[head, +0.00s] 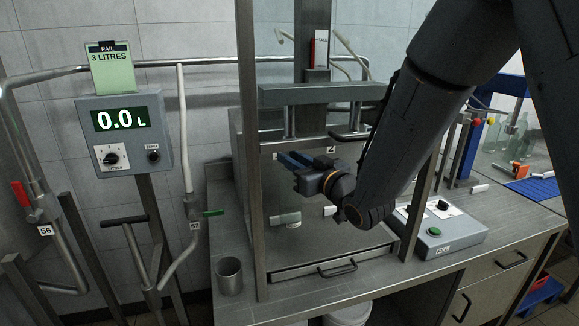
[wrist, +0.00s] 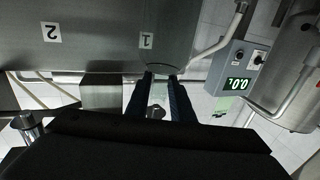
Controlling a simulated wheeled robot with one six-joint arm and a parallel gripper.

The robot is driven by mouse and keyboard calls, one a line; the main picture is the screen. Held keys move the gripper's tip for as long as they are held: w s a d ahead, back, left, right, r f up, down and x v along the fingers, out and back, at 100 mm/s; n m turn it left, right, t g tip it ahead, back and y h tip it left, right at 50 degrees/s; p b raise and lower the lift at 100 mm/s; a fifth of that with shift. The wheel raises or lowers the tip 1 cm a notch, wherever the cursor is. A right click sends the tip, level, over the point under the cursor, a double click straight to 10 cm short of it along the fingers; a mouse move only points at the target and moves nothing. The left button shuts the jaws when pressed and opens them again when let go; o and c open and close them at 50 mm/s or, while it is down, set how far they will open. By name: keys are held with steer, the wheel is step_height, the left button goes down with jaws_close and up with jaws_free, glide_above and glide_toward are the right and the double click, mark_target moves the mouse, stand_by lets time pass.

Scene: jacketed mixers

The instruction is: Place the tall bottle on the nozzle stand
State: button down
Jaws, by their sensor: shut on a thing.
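My gripper (head: 300,170) reaches in front of the steel filling machine (head: 350,240), with its blue-grey fingers pointing left, by the number 1 label. In the wrist view, the two fingers (wrist: 160,95) stand either side of a faint see-through shape below the number 1 label (wrist: 146,40). The nozzles and the stand itself are not clearly seen.
A steel cup (head: 229,276) stands at the bench's front left. A control box (head: 437,232) with a green button is at right. Several clear bottles (head: 511,132) stand far right near a blue mat (head: 536,187). A display (head: 122,120) reading 0.0 L and pipes fill the left.

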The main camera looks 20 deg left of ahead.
steer(key=shift+w+a+f, duration=0.1)
steer(key=shift+w+a, duration=0.25)
steer(key=shift+a, duration=0.1)
steer(key=shift+f+p, duration=0.9)
steer(key=shift+f, duration=0.85)
steer(key=c, duration=1.5)
jaws_free()
steer(key=shift+c, duration=0.2)
steer(key=shift+r, duration=0.2)
steer(key=b+v, duration=0.3)
steer(key=v, duration=0.9)
steer(key=shift+d+f, duration=0.15)
